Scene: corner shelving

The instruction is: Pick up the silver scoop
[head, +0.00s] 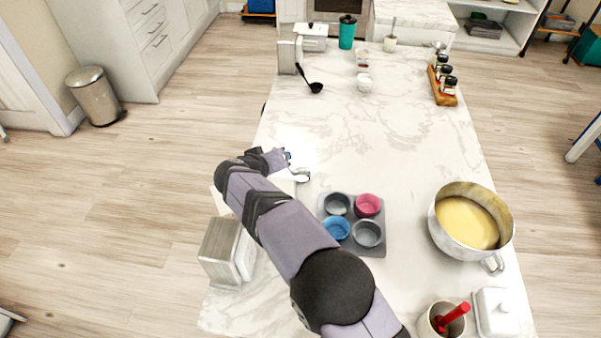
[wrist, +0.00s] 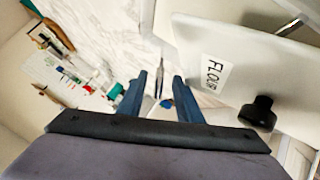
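The silver scoop (head: 301,175) shows in the head view just below and right of my gripper (head: 287,156), near the left side of the marble counter. In the wrist view my gripper (wrist: 159,77) is open, its two blue fingers apart. A thin silver piece, seemingly the scoop's handle (wrist: 158,84), shows in the gap between the fingers. I see no finger closed on it. I cannot tell whether the scoop rests on the counter or on something else.
A pale canister labelled FLOUR (wrist: 215,72), with a black knob, stands close beside the right finger. A muffin tray (head: 378,246) with coloured cups, a metal box (head: 220,250) and a pot (head: 471,222) are nearer. The counter's middle (head: 390,140) is clear.

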